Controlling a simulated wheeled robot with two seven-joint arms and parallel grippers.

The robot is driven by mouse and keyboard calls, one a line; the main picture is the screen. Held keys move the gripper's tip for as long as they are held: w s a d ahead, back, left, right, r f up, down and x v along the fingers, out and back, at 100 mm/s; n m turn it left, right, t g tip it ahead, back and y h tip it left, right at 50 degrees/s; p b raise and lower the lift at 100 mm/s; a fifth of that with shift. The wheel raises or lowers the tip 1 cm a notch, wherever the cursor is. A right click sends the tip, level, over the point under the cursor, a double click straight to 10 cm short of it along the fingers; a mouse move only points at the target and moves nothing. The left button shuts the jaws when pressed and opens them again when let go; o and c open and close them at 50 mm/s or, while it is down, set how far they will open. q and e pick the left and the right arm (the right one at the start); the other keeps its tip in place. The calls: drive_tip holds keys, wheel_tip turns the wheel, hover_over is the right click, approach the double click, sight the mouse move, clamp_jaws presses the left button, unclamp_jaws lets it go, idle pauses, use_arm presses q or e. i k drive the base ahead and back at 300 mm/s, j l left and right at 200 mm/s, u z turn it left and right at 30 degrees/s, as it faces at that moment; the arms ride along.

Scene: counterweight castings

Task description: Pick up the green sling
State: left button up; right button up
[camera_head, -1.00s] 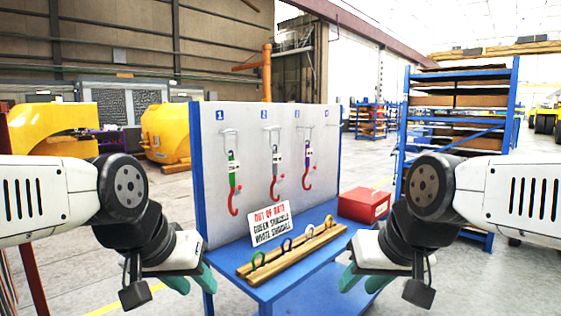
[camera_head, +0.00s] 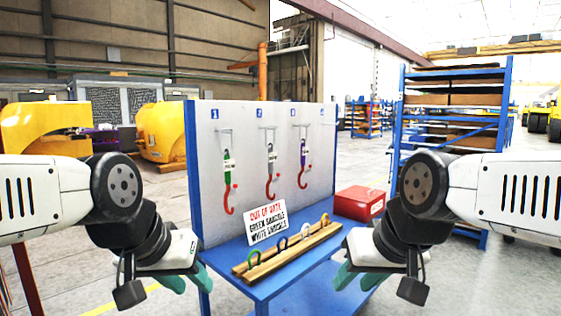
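The green sling (camera_head: 228,163) hangs from a peg under label 1 on the pale upright panel (camera_head: 262,200), with a red hook at its lower end. A grey-and-black one (camera_head: 271,170) hangs under label 2 and a purple one (camera_head: 303,160) under label 3, also with red hooks. Peg 4 looks empty. My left gripper (camera_head: 190,281) is low at the left, in front of the panel's left edge, with its teal fingers apart and empty. My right gripper (camera_head: 356,279) is low at the right, beside the blue bench, fingers apart and empty. Neither touches a sling.
The blue bench (camera_head: 262,290) carries a wooden rack (camera_head: 290,252) with several coloured shackles, and a red box (camera_head: 360,203). Blue shelving (camera_head: 455,130) stands behind at the right.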

sight(229, 164)
drive_tip(key=u, duration=0.35)
drive_tip(key=i+l+u, duration=0.15)
drive_tip(key=u, duration=0.25)
drive_tip(key=i+l+u, duration=0.15)
drive_tip(key=l+u, duration=0.2)
drive_tip(key=i+l+u, duration=0.1)
drive_tip(key=u, duration=0.3)
drive_tip(key=i+l+u, duration=0.1)
drive_tip(key=l, duration=0.5)
drive_tip(key=i+l+u, duration=0.1)
drive_tip(key=l, duration=0.55)
drive_tip(key=i+l+u, duration=0.1)
drive_tip(key=l, duration=0.55)
drive_tip(key=i+l+u, duration=0.1)
drive_tip(key=l, duration=0.55)
